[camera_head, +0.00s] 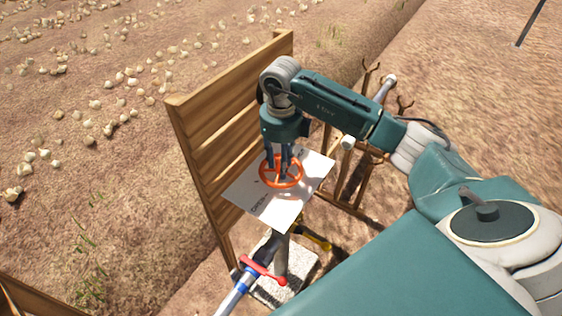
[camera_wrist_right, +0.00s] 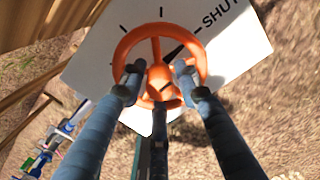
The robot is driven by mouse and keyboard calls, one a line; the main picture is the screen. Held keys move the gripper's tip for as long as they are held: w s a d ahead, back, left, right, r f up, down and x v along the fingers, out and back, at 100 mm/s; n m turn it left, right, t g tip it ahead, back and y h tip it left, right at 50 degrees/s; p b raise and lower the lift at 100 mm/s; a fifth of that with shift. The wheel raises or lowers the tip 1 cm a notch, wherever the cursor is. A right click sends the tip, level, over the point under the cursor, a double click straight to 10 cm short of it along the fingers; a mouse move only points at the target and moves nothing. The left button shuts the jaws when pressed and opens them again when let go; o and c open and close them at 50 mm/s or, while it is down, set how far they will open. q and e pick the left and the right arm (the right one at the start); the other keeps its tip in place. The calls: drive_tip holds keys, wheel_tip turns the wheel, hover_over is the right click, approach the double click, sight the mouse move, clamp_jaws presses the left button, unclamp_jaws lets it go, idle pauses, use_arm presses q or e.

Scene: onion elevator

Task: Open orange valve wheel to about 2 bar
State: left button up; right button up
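The orange valve wheel (camera_head: 282,171) sits above a white plate (camera_head: 262,203) with dark lettering. In the right wrist view the wheel (camera_wrist_right: 160,75) shows a rim, spokes and a hub; the plate (camera_wrist_right: 95,55) behind it has tick marks, a black pointer and the word "SHUT". My right gripper (camera_head: 283,160) points down at the wheel from above. Its fingers (camera_wrist_right: 158,85) reach inside the rim, spaced around the hub. Whether they press on the spokes or hub cannot be told. No pressure gauge can be read. My left gripper is not in view.
A wooden slatted panel (camera_head: 215,125) stands close to the left of the plate. Below are a blue and white pipe (camera_head: 238,290) and a red handle (camera_head: 262,270). A wooden rack (camera_head: 355,180) stands behind to the right. Onions lie on soil at the left.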

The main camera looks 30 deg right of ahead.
clamp_jaws()
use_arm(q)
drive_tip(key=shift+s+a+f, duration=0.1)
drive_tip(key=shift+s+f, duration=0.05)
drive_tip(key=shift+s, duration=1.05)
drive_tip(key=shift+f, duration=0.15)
